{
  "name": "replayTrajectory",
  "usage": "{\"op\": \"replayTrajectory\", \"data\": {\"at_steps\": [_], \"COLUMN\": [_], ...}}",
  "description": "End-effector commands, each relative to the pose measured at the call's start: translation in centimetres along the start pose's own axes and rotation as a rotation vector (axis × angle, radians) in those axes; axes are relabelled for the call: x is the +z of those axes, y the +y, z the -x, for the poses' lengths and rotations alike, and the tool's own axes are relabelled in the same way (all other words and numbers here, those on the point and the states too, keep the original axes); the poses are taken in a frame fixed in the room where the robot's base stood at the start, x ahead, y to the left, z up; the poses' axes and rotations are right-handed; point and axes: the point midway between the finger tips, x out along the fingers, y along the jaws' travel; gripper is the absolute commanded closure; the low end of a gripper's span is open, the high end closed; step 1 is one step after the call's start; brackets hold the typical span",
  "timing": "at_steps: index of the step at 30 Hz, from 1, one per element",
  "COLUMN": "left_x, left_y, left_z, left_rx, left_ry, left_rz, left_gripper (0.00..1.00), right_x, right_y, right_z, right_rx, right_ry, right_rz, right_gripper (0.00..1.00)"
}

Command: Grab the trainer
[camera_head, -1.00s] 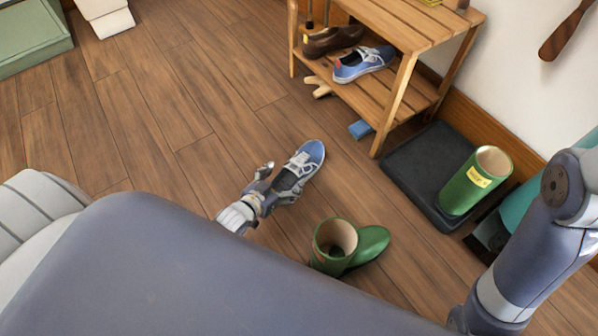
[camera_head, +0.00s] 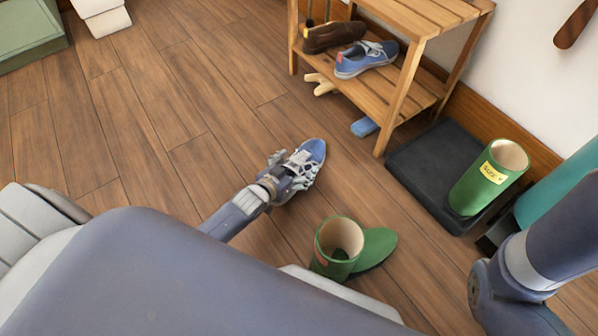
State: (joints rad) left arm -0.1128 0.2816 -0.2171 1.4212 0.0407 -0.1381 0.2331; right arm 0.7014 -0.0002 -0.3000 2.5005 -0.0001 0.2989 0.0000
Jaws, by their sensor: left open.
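A blue trainer (camera_head: 315,150) with white laces lies on the wooden floor in the head view. Its blue toe points up and right. My left gripper (camera_head: 295,170) is open and over the trainer's heel and lace area, hiding much of that part. I cannot tell whether the fingers touch the shoe. A matching blue trainer (camera_head: 362,62) sits on the lower shelf of the wooden rack. My right arm shows at the right edge, but its gripper is out of view.
A green boot (camera_head: 376,247) stands on the floor close to my left forearm. Another green boot (camera_head: 478,187) with a yellow label stands on a dark tray (camera_head: 425,150). The wooden rack (camera_head: 400,100) also holds a brown shoe (camera_head: 330,37).

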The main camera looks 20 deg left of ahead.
Motion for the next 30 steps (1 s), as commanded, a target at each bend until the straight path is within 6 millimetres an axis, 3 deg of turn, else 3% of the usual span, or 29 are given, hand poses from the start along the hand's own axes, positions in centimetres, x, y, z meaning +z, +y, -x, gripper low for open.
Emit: {"op": "replayTrajectory", "data": {"at_steps": [9,17,18,30], "left_x": [-0.05,-0.01,0.01,-0.37], "left_y": [0.0,0.03,0.03,0.08], "left_z": [-0.31,-0.31,-0.31,-0.16], "left_rx": [0.0,0.0,0.0,0.001], "left_ry": [-0.001,-0.001,-0.002,0.0], "left_rz": [0.0,0.0,0.0,0.0], "left_gripper": [0.19,0.75,0.77,0.78], "right_x": [-0.07,-0.1,-0.1,0.02], "right_y": [-0.05,-0.06,-0.07,0.0], "right_z": [0.21,0.21,0.21,-0.12], "right_rx": [0.0,-0.001,-0.001,-0.001], "right_ry": [0.0,0.001,0.001,0.001], "right_rz": [0.0,0.0,0.0,0.0], "right_gripper": [1.0,1.0,1.0,1.0]}}
